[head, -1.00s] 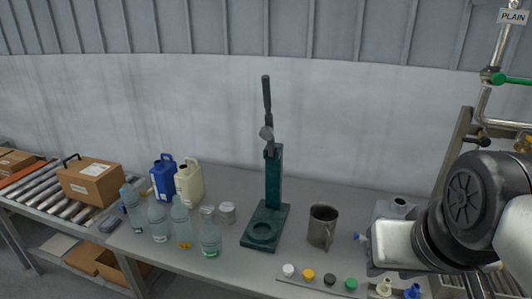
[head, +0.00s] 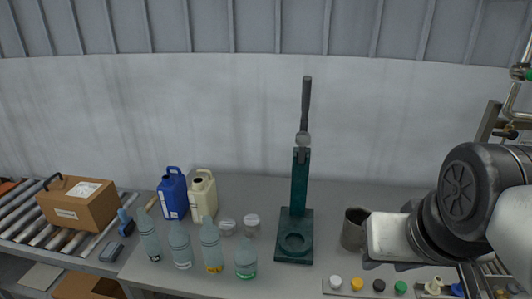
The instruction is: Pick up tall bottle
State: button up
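Several clear bottles stand upright in a loose row at the front left of the grey table. The leftmost bottle (head: 149,238) has a dark label low down, and beside it is one with a white label (head: 180,245). The third bottle (head: 211,245) has a yellow label and looks tall; a shorter, wider bottle (head: 245,259) with a green label stands to its right. I cannot tell for sure which is the tall bottle. My arm is at the right, with a pale block at its end (head: 388,238), far from the bottles. No fingertips can be made out.
A blue jug (head: 173,193) and a cream jug (head: 203,195) stand behind the bottles, with two small jars (head: 251,224) nearby. A green press (head: 296,225) stands mid-table. A metal mug (head: 354,229) is close to my arm. A carton (head: 77,203) sits on rollers at left.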

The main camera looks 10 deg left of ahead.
aim_at(209, 234)
jog(key=j, duration=1)
jog(key=i+j, duration=0.1)
jog(key=j, duration=0.9)
